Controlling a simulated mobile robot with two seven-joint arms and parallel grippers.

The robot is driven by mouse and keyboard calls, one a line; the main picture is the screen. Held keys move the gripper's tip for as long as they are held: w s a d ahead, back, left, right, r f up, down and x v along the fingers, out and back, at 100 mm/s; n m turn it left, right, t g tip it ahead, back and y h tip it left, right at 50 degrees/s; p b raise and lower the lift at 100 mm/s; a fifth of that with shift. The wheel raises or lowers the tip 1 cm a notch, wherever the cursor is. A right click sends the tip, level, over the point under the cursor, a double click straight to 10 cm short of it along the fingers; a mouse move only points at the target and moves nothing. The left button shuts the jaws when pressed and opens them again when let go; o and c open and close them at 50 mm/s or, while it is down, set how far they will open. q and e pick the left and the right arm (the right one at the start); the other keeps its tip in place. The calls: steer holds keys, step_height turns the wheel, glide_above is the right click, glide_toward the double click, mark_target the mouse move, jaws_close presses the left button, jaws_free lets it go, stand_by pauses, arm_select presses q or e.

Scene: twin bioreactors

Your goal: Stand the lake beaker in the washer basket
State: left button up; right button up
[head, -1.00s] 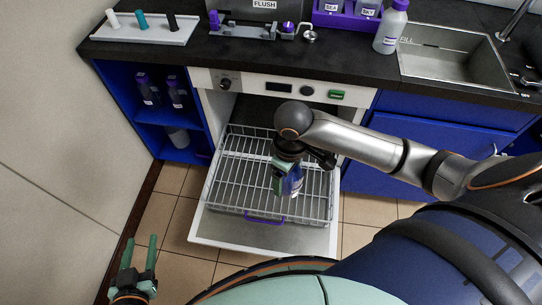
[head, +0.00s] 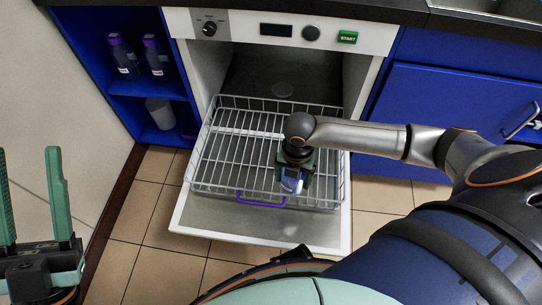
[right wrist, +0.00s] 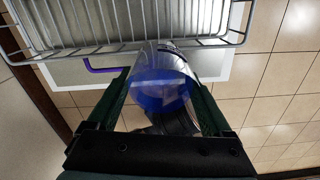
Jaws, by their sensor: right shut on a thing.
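A clear beaker with blue in it (head: 291,184) is held in my right gripper (head: 297,180), over the front right part of the washer basket (head: 228,160). Its label is not readable. In the right wrist view the beaker (right wrist: 165,80) sits between the two fingers, which are shut on it, with the basket (right wrist: 110,22) beyond. Whether the beaker touches the basket wires is unclear. The basket is pulled out on the open door and looks empty. My left gripper (head: 32,200) is at the lower left, fingers apart and empty, clear of the basket.
The open washer door (head: 245,222) lies flat under the basket. A blue shelf unit at left holds two purple-capped bottles (head: 140,55) and a pale container (head: 160,113). Blue cabinet fronts (head: 450,100) stand at right. Tiled floor in front is free.

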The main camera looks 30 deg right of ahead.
steer(key=shift+d+f+n, duration=0.1)
steer(key=shift+f+n, duration=0.2)
steer(key=shift+f, duration=0.2)
steer(key=shift+w+f+b, duration=0.25)
steer(key=shift+w+b, duration=0.05)
steer(key=shift+b, duration=0.1)
steer(key=b, duration=0.5)
glide_toward(267, 172)
steer(key=s+r, duration=0.3)
steer(key=s, duration=0.2)
steer(key=w+f+b, duration=0.3)
steer(key=f, duration=0.1)
steer(key=shift+w, duration=0.3)
steer(key=shift+w+f+b, duration=0.35)
steer(key=shift+w+f, duration=0.1)
steer(key=shift+w, duration=0.05)
step_height(267, 172, down, 3)
steer(key=shift+w+f+b, duration=0.15)
steer(key=shift+f+b, duration=0.05)
steer(key=shift+b, duration=0.7)
arm_select(q)
step_height(267, 172, down, 11)
steer(key=d+g+h, duration=0.1)
steer(key=shift+s+d+f, duration=0.15)
steer(key=shift+s+d, duration=0.05)
steer(key=shift+s, duration=0.05)
arm_select(e)
steer(key=shift+r, duration=0.1)
